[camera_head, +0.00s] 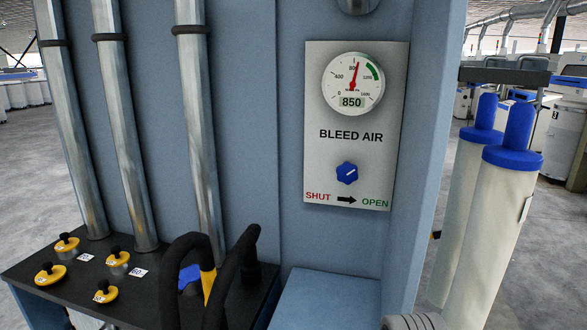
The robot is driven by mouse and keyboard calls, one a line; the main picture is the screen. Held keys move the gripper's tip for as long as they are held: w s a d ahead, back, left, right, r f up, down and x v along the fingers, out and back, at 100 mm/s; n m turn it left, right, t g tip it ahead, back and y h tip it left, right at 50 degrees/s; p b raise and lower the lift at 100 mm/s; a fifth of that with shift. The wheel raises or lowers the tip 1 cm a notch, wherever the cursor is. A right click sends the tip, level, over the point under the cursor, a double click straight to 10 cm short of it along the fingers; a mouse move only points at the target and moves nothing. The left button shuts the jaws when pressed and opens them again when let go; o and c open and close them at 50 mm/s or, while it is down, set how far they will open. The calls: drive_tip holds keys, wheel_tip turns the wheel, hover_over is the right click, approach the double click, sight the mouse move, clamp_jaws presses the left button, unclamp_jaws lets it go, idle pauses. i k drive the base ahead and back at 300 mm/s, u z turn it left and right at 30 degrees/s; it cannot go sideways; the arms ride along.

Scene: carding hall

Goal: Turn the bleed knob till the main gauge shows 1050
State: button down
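The main gauge (353,84) is a round white dial at the top of a pale panel (325,165) marked BLEED AIR. Its red needle points almost straight up, slightly right. Its digital window (351,102) reads 850. A green band lies on the dial's upper right, clockwise of the needle. The bleed knob (347,173) is a blue lobed knob below the lettering, with a white pointer line slanting up to the right. Below it, a black arrow points from red SHUT on the left to green OPEN on the right. Nothing touches the knob. My gripper does not show.
Black curved hose-like shapes (186,245) rise at the bottom centre, below left of the panel. A dark shelf (75,283) with several yellow-based black knobs is at lower left, under metal pipes (122,130). White blue-capped cylinders (490,230) hang at right. Space before the knob looks clear.

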sight(347, 174)
drive_tip(key=k, duration=0.9)
drive_tip(key=u, duration=0.8)
drive_tip(key=i, duration=1.45)
drive_tip(key=u, duration=0.35)
